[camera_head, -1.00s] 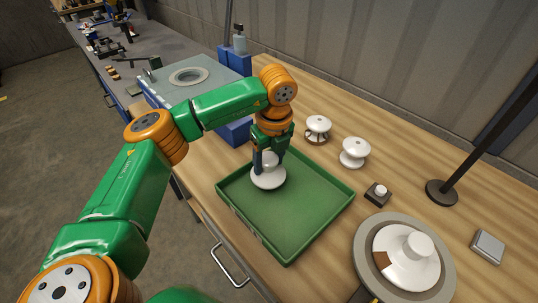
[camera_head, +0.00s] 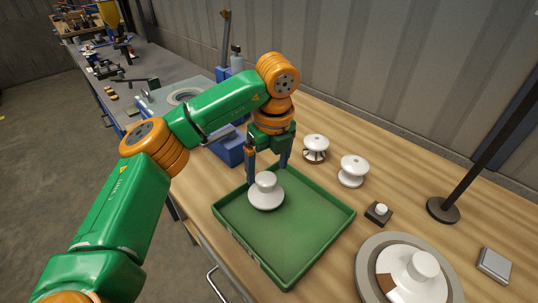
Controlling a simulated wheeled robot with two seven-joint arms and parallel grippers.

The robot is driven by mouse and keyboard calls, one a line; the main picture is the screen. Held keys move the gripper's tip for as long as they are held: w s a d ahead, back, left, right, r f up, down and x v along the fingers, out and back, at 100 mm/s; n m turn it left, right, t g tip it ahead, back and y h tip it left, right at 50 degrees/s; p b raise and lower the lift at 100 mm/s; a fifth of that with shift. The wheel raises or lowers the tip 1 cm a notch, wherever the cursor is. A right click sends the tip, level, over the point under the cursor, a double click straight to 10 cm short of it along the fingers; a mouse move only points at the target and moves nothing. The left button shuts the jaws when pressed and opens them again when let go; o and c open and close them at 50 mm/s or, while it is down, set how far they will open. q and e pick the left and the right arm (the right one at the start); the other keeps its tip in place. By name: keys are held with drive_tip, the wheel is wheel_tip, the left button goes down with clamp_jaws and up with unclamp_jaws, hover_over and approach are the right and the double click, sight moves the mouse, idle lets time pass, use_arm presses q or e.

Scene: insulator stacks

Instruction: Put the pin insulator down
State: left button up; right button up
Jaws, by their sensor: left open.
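The white pin insulator (camera_head: 266,194) stands upright in the green tray (camera_head: 296,272), near its far left corner. My left gripper (camera_head: 268,172) is open, above and just behind the insulator, with its fingers apart on either side. The insulator's knob shows clear between and below the fingers. Whether a fingertip touches the insulator I cannot tell. My right gripper is not in view.
Two white insulators, one with a brown base (camera_head: 316,146) and one plain (camera_head: 352,170), stand behind the tray. A small dark button box (camera_head: 378,212), a round turntable (camera_head: 368,262) with a large white insulator (camera_head: 412,272), and a lamp base (camera_head: 443,209) are at right. Most of the tray is empty.

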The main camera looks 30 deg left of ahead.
use_arm(q)
wheel_tip(320, 180, up, 7)
drive_tip(key=p, duration=0.1)
drive_tip(key=shift+s+d, duration=0.25)
drive_tip(key=shift+d, duration=0.15)
